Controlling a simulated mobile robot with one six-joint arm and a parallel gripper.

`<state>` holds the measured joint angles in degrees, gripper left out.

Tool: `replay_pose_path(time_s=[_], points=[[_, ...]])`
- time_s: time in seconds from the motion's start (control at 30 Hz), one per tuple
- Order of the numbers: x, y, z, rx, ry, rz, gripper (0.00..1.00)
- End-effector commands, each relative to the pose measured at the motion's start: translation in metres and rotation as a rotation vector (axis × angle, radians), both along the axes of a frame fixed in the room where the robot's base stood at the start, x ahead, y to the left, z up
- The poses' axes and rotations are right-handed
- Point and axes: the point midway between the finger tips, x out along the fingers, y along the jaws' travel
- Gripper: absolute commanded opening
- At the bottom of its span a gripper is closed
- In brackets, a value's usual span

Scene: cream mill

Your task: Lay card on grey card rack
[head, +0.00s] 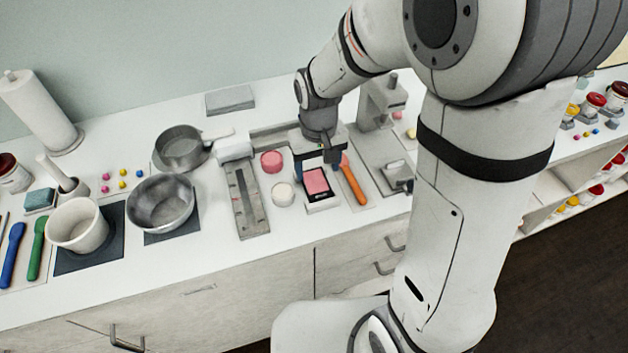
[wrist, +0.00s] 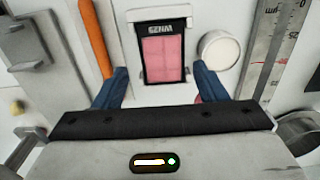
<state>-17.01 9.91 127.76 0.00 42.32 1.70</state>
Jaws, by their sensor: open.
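The card (wrist: 162,54), black-bordered with a pink panel and pale lettering, lies flat in the wrist view; the card also shows in the head view (head: 316,181). A pale grey holder, seemingly the card rack (head: 323,204), shows under and around it; its edge also shows in the wrist view (wrist: 158,15). The card appears to rest on this holder, but exact contact is unclear. My gripper (wrist: 160,82) is open, its blue fingers apart on either side of the card's near end. In the head view my gripper (head: 318,165) is just behind the card.
An orange stick (head: 354,183) lies close right of the card. A white round pot (head: 283,194), a pink round piece (head: 272,161) and a grey ruled scale (head: 243,200) are to the left. A metal bowl (head: 162,203) stands farther left. Bare counter lies in front.

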Motion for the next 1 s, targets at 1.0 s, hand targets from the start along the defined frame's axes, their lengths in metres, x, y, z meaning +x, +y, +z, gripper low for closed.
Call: replay_pose_path(time_s=[1.0], points=[[0.001, 0.006, -0.043, 0.000, 0.000, 0.007, 0.32]])
